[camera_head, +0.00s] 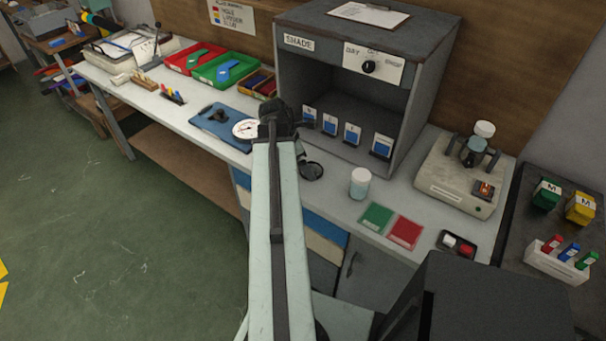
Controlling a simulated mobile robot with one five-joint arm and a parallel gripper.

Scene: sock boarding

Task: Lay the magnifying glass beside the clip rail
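The magnifying glass (312,171) shows as a dark round lens just right of my arm, over the counter's front part below the grey cabinet. Its handle runs up and left toward my arm, which partly hides it. My gripper (279,121) is at the far end of my pale green arm, mostly hidden by the dark wrist. I cannot tell whether its fingers are open or touch the handle.
A blue board (219,127) with a white dial lies left of my wrist. Red (197,59) and green (224,70) trays stand behind. The grey cabinet (294,77) holds several cards. A white-lidded jar (360,184) stands to the right. Counter near the wooden rail is partly clear.

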